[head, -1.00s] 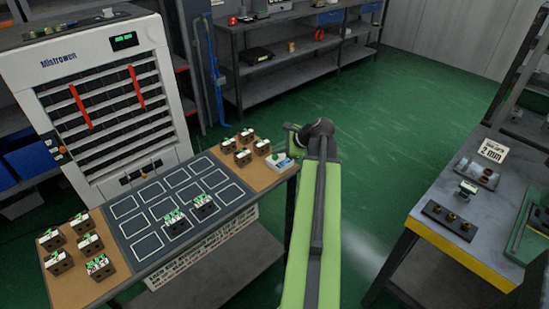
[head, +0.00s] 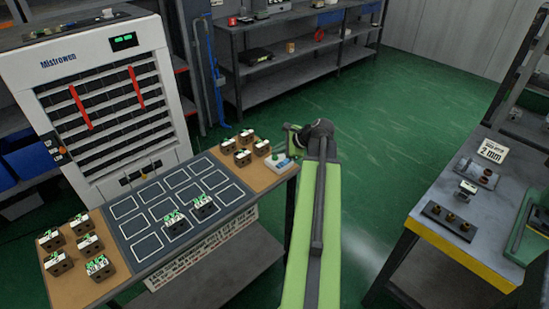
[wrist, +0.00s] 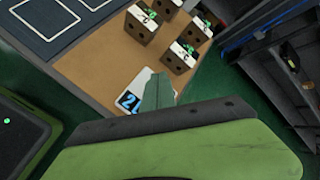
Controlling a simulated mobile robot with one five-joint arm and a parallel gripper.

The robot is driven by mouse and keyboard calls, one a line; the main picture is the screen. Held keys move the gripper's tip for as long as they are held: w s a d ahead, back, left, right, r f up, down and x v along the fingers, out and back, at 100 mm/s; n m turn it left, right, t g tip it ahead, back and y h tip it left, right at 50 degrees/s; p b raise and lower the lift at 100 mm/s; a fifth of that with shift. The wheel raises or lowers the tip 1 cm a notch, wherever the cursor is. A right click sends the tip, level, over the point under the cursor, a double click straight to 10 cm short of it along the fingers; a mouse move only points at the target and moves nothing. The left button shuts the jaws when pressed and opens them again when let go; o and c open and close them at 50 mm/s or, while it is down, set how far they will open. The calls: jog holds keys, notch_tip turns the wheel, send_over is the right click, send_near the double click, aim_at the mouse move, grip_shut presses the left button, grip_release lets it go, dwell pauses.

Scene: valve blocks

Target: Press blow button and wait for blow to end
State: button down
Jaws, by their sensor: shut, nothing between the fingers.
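The small white button box (head: 283,167) sits at the right end of the table, near its edge. A green spot shows on top of it in the head view. In the wrist view the box (wrist: 130,98) has a dark panel with blue marks, and my gripper (wrist: 157,92) partly covers it. My gripper is shut and empty, its green fingers over the box. I cannot tell whether the tip touches the button. In the head view my arm reaches to the table's right end, and the fingertips are hard to make out.
Valve blocks (head: 243,157) stand close beside the box. More blocks (head: 99,266) stand at the left end, and two (head: 175,222) on the dark outlined mat (head: 150,190). A white cabinet (head: 95,100) stands behind. A grey bench (head: 430,245) is at right. Green floor (head: 370,140) is open.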

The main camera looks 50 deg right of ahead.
aim_at(277, 157)
jog(key=shift+f, duration=0.1)
dwell(0.4)
jog(key=shift+f+b, duration=0.4)
jog(key=shift+b, duration=0.1)
jog(key=shift+r, duration=0.1)
jog(key=shift+r+p, duration=0.4)
jog(key=shift+p, duration=0.1)
notch_tip(277, 157, up, 6)
jog(key=p, duration=0.6)
jog(key=shift+r, duration=0.15)
